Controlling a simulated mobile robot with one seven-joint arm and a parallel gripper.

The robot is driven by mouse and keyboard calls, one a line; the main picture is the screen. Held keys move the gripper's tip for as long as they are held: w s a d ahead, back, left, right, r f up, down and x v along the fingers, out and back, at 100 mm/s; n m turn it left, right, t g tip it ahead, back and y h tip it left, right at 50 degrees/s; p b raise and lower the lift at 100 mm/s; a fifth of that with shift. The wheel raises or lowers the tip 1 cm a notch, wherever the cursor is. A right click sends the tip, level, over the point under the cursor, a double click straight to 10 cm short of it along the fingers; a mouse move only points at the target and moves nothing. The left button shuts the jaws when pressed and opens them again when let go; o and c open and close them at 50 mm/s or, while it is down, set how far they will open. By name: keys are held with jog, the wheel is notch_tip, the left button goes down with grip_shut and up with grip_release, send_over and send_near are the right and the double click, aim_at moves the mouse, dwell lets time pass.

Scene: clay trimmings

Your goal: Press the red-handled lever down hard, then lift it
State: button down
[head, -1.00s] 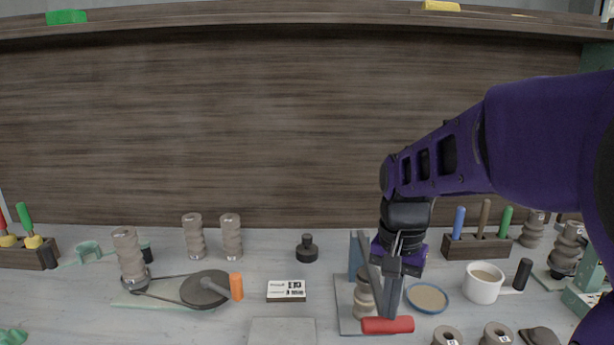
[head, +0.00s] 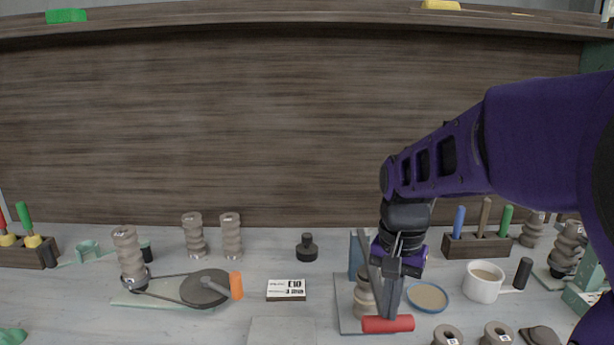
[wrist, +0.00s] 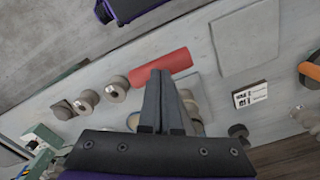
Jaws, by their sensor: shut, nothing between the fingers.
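The red handle (head: 388,324) of the lever lies low at the front of a flat grey base plate (head: 349,318). Its grey arm (head: 370,262) runs back and up to a blue-grey post (head: 355,258). A ribbed clay-coloured piece (head: 363,300) stands on the plate under the arm. My gripper (head: 391,314) points down with its fingers shut and empty, its tips at the handle. In the wrist view the red handle (wrist: 161,67) is just beyond my fingertips (wrist: 159,75). I cannot tell whether they touch.
A blue-rimmed dish (head: 428,297) and a white cup (head: 484,283) stand right of the lever. A tool block (head: 477,247) is behind them. Clay rings (head: 448,335) lie at the front right. A labelled box (head: 286,290) and a pulley wheel (head: 205,288) are to the left.

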jog(key=shift+r, duration=0.1)
jog(key=shift+r+p, duration=2.8)
jog(key=shift+r, duration=0.6)
